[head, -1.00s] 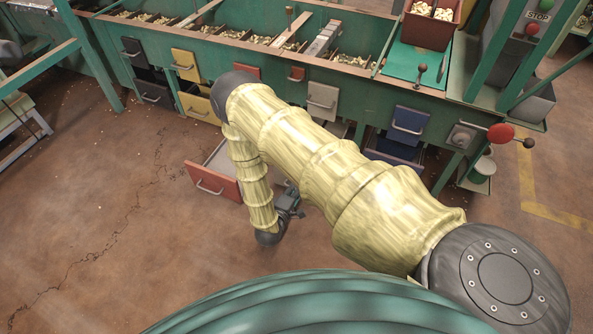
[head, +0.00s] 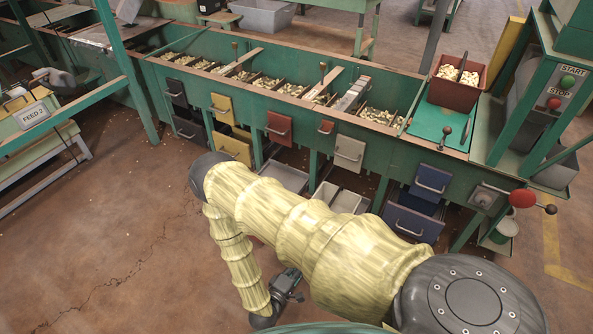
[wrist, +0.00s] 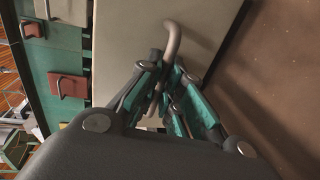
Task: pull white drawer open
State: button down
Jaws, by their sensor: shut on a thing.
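The white drawer's pale front (wrist: 128,45) fills the middle of the wrist view, with its bent bar handle (wrist: 172,42) standing out from it. My gripper (wrist: 163,92) is shut on that handle, its green-lined fingers on either side of the bar. In the head view my gripper (head: 292,289) shows low beside my forearm. The light inside of the white drawer (head: 345,199) shows below the white hopper panel, so the drawer stands at least partly out. My arm hides its front and handle in the head view.
A red-fronted drawer (head: 284,176) stands open to the left, partly behind my arm. A blue drawer (head: 412,223) is to the right. Above are coloured hopper panels, including a white one (head: 349,153).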

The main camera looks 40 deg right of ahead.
jog(key=c, duration=1.6)
grip_release()
jog(key=shift+o, duration=0.2)
jog(key=v, duration=1.2)
